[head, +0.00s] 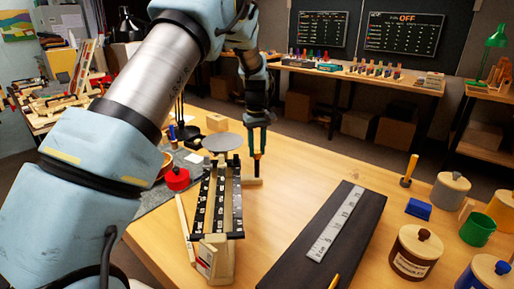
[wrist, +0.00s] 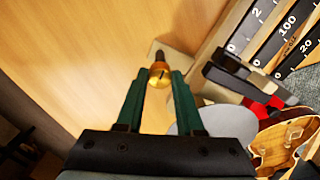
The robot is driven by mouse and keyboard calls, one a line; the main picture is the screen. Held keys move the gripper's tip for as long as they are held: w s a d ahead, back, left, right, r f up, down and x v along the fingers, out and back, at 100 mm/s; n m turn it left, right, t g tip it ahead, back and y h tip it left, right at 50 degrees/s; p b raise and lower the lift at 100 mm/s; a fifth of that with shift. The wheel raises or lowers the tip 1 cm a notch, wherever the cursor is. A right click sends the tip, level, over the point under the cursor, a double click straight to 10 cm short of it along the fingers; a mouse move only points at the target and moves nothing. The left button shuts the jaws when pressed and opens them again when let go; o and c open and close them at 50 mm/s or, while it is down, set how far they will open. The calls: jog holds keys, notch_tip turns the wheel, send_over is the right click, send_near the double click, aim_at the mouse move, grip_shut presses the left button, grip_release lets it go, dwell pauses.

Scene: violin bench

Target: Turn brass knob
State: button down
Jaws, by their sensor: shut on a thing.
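The brass knob (wrist: 160,76) sits between the tips of my gripper's two green fingers (wrist: 160,72) in the wrist view. A dark stem extends from the knob on its far side. My gripper is shut on the knob. In the head view my gripper (head: 257,164) points down at the far end of the balance scale (head: 217,237), and the knob is too small or hidden to make out there. The scale has black beams with white numbers, which also show at the upper right of the wrist view (wrist: 284,32). Its round grey pan (head: 222,142) is left of my gripper.
A black board with a pale ruler (head: 334,222) lies right of the scale. Canisters (head: 415,250), a green cup (head: 477,229) and a blue block (head: 418,209) stand at the right. A red object (head: 177,179) is left of the scale. The wooden tabletop behind the ruler is clear.

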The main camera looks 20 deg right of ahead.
aim_at(257, 151)
jog(key=shift+n, duration=1.1)
jog(key=c, duration=0.5)
grip_release()
jog(key=shift+c, duration=0.2)
notch_tip(257, 151, up, 11)
jog(key=b, duration=0.2)
jog(key=shift+f, duration=0.1)
